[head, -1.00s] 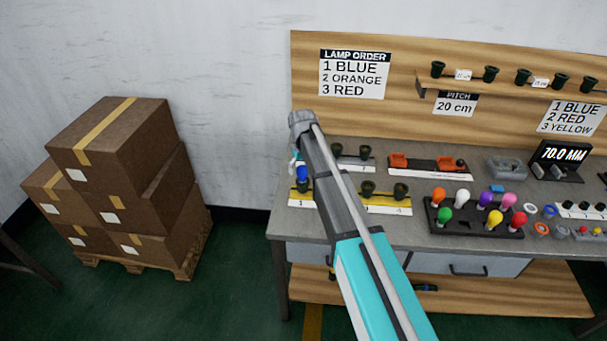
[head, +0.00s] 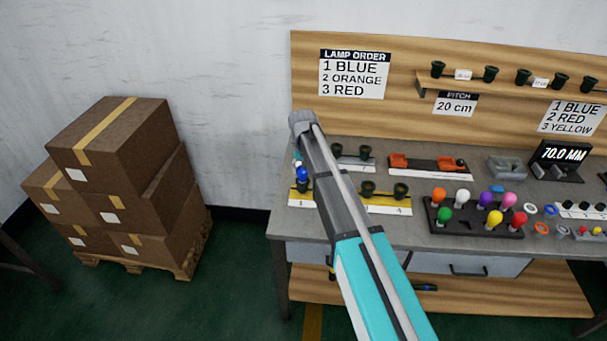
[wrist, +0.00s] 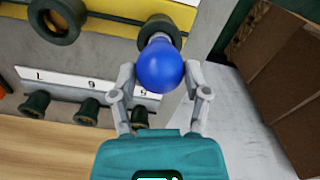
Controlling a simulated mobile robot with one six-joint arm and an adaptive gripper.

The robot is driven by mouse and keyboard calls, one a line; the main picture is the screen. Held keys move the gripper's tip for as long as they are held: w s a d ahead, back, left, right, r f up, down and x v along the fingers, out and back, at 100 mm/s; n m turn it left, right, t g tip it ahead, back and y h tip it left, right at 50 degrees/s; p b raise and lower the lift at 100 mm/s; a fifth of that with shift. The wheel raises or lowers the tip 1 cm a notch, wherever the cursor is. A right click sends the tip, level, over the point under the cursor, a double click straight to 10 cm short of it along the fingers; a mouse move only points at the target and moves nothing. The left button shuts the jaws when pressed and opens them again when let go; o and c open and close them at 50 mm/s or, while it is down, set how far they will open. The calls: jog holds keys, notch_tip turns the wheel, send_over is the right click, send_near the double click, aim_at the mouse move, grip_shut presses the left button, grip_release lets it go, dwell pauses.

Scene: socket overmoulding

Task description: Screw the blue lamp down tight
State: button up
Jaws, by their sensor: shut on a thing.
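The blue lamp (wrist: 160,66) is between the two fingers of my gripper (wrist: 160,85) in the wrist view. Its neck points into a dark socket (wrist: 159,28) on the yellow strip (wrist: 110,8). How far its thread sits in the socket is hidden by the bulb. In the head view the blue lamp (head: 302,174) stands upright over the leftmost socket of the yellow strip (head: 385,209), partly behind my arm. My gripper is mostly hidden there by my arm.
Two empty sockets (head: 368,189) are on the same strip to the right. A white strip with dark sockets (head: 350,162) lies behind. A black rack (head: 472,232) holds several coloured lamps. The bench's left edge is close to the lamp. Stacked boxes (head: 115,190) stand on the floor left.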

jog(key=shift+m, duration=1)
jog(key=shift+m, duration=0.8)
jog(key=o, duration=1)
jog(key=shift+o, duration=0.2)
jog(key=shift+s, duration=0.15)
